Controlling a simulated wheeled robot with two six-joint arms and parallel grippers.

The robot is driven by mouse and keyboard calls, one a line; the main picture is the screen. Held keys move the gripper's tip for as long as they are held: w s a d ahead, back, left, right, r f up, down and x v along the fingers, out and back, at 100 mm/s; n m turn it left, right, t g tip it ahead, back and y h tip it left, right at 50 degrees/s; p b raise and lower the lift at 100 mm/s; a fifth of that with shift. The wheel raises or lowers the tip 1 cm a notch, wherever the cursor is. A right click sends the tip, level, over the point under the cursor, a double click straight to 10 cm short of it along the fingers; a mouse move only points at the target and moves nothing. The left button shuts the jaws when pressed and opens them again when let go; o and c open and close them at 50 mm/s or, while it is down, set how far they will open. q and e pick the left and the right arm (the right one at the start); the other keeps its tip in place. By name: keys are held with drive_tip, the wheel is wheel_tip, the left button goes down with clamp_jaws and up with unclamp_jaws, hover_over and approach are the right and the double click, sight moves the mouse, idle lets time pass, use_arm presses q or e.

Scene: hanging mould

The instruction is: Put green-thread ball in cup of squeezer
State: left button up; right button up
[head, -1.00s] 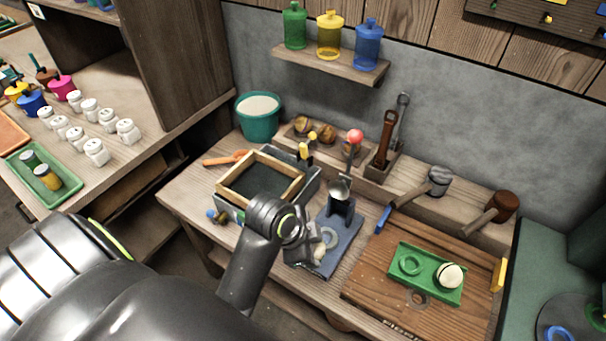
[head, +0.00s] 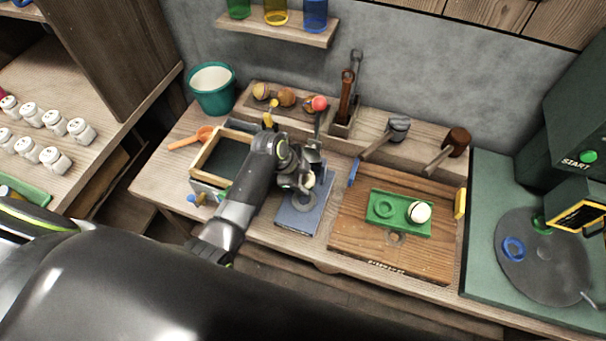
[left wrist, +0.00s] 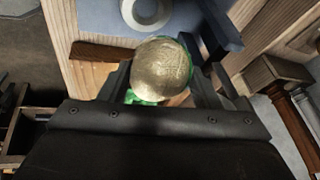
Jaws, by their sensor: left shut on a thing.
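My left gripper (head: 298,182) is over the squeezer, seen from behind its own arm in the head view. It is shut on a tan-gold ball (left wrist: 161,68), which sits between the fingers in the left wrist view. The squeezer has a blue base (head: 301,217) and an upright lever with a red knob (head: 320,103). A pale ring (left wrist: 145,10) lies on the blue base.
A wooden-rimmed box (head: 203,164) stands left of the squeezer. At right, a green tray (head: 399,222) with a pale ball (head: 420,212) lies on a wooden board (head: 360,248). Behind are several brown balls in a holder, tools and a mallet (head: 449,150).

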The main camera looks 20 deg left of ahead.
use_arm(q)
drive_tip(key=shift+f+b, duration=0.55)
drive_tip(key=shift+f, duration=0.05)
wheel_tip(320, 180, down, 4)
drive_tip(key=b, duration=0.4)
wheel_tip(320, 180, down, 2)
drive_tip(key=shift+f+b, duration=0.1)
drive_tip(key=shift+b, duration=0.6)
drive_tip(key=shift+f, duration=0.4)
drive_tip(key=shift+f, duration=0.1)
drive_tip(key=o, duration=1.1)
drive_tip(key=shift+s, duration=0.1)
drive_tip(key=shift+o, duration=0.2)
